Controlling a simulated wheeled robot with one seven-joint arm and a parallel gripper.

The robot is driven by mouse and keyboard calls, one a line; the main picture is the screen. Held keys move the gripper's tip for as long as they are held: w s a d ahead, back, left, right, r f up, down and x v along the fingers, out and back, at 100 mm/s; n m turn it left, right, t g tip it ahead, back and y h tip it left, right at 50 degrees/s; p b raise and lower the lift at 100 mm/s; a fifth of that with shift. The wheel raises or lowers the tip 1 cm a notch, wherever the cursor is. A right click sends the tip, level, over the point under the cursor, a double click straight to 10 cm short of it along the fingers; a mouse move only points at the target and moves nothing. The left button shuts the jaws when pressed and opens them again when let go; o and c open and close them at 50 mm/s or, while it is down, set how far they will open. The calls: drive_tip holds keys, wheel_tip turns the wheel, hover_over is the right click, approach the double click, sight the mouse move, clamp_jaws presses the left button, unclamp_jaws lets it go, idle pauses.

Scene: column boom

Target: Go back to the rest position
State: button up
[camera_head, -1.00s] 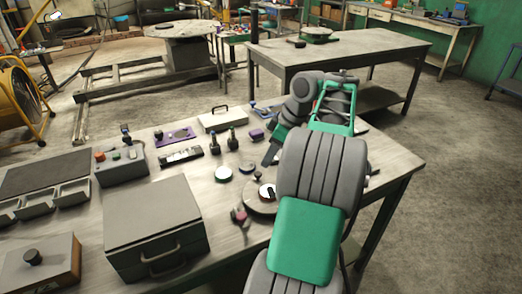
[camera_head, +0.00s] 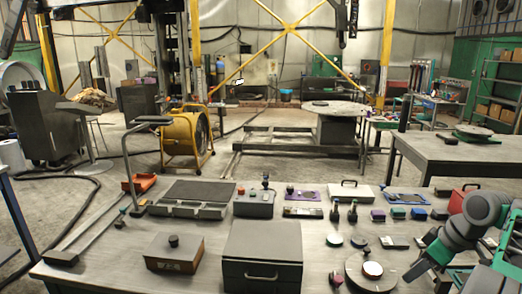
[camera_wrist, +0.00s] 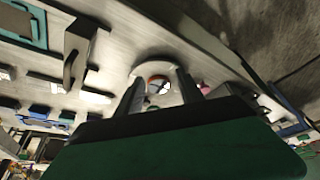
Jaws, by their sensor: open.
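My gripper (camera_head: 418,270) is at the lower right of the head view, above the workbench (camera_head: 325,208), with its fingers pointing down and left. In the wrist view my gripper (camera_wrist: 159,80) has its two dark fingers apart, with nothing held between them. Beyond the fingers, a round grey plate (camera_wrist: 146,70) with a smaller disc on it lies on the bench. In the head view the round plate (camera_head: 352,268) is just left of my gripper. No rest position is marked in the views.
A grey case (camera_head: 262,245) and a box with a knob (camera_head: 174,253) stand at the bench front. Another table (camera_head: 470,153) stands behind at right. A yellow fan (camera_head: 186,137) is on the floor.

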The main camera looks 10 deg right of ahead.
drive_tip(key=s+f+m, duration=0.1)
drive_tip(key=f+m, duration=0.2)
drive_tip(key=s+d+f+m, duration=0.1)
drive_tip(key=f+m, duration=0.4)
drive_tip(key=m, duration=0.1)
drive_tip(key=shift+s+d+f+m, duration=0.3)
drive_tip(key=shift+s+d+f, duration=0.05)
drive_tip(key=shift+s+f, duration=0.05)
drive_tip(key=s+a+f+m+g+h+p, duration=0.15)
drive_tip(key=s+a, duration=0.25)
drive_tip(key=a, duration=0.5)
drive_tip(key=s+a+f+m+g+h, duration=0.15)
drive_tip(key=s+a, duration=0.35)
drive_tip(key=a, duration=0.5)
drive_tip(key=w+a+r+n+t+p, duration=0.1)
drive_tip(key=w+a+r+n, duration=0.1)
drive_tip(key=a, duration=0.6)
drive_tip(key=w+a+r+n+t+y, duration=0.1)
drive_tip(key=w+a+r+n, duration=0.1)
drive_tip(key=a+r+n, duration=0.3)
drive_tip(key=a+r, duration=0.1)
drive_tip(key=a, duration=0.2)
drive_tip(key=shift+w+a+r+p, duration=0.15)
drive_tip(key=shift+a+r+p, duration=0.05)
drive_tip(key=shift+a+p, duration=0.2)
